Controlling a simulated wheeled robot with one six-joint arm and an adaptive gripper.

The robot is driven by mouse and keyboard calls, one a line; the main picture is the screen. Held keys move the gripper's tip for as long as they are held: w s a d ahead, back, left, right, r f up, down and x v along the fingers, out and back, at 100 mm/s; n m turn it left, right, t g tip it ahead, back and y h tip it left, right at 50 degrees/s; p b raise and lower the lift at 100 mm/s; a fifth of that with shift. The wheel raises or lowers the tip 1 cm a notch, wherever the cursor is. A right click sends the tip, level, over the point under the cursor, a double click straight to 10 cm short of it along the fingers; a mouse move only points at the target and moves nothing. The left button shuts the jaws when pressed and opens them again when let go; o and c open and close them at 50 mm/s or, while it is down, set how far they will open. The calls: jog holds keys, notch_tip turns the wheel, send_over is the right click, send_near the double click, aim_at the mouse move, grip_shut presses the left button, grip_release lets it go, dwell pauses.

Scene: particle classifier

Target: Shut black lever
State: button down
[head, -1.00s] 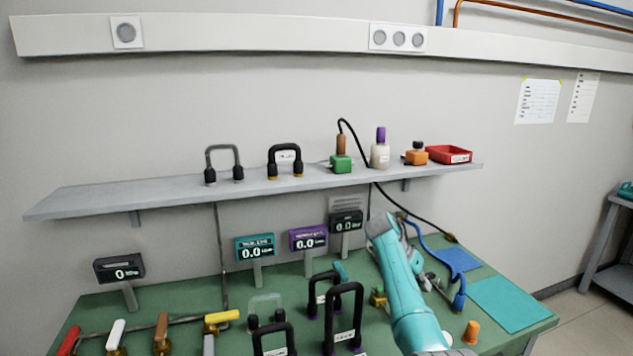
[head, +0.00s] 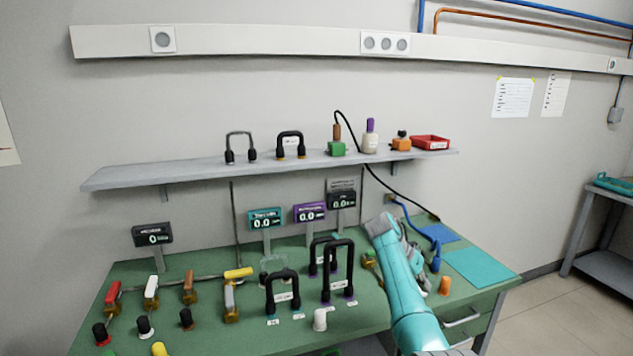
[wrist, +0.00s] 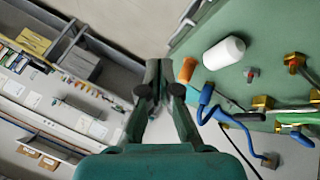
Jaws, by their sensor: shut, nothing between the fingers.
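My gripper (wrist: 158,70) is shut and empty in the wrist view, with its fingertips together above the floor side of the bench edge. In the head view my teal arm reaches over the right part of the bench and hides my fingertips. I cannot make out a clearly black lever. Brass valves (wrist: 262,103) with small handles stand at the right of the wrist view, apart from my fingers. On the bench's left, the head view shows a red lever (head: 112,292), a white lever (head: 151,287), a brown lever (head: 189,284) and a yellow lever (head: 238,272).
Tall black handles (head: 338,268) stand mid-bench, left of my arm. An orange cylinder (head: 445,286) and a blue hose (head: 435,256) are to its right. A white cylinder (wrist: 224,52) is near my fingers in the wrist view. A shelf (head: 200,172) runs above.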

jog(key=s+a+f+n+t+y, duration=0.1)
jog(key=s+f, duration=0.2)
jog(key=f, duration=0.6)
jog(key=s+a+f+n+t, duration=0.15)
jog(key=s+f, duration=0.25)
jog(key=f, duration=0.6)
jog(key=s+f+n+t+y, duration=0.1)
jog(key=s+f+t, duration=0.15)
jog(key=f, duration=0.65)
jog(key=s+a+f+n+t+y, duration=0.1)
jog(key=s+a+f, duration=0.1)
jog(key=s+f, duration=0.6)
jog(key=s+a+f+n+t+y, duration=0.15)
jog(key=s+f, duration=0.25)
jog(key=s, duration=0.9)
jog(key=s+a+r+n+t+y, duration=0.15)
jog(key=s+r, duration=0.25)
jog(key=s, duration=0.8)
jog(key=s+a+r+n+t+y, duration=0.1)
jog(key=s+a+r+t, duration=0.3)
jog(key=s, duration=0.9)
jog(key=s+r, duration=0.7)
jog(key=r, duration=0.5)
jog(key=s+r+t, duration=0.1)
jog(key=s+r, duration=0.6)
jog(key=r, duration=0.6)
jog(key=shift+t, duration=0.3)
jog(key=shift+s, duration=0.1)
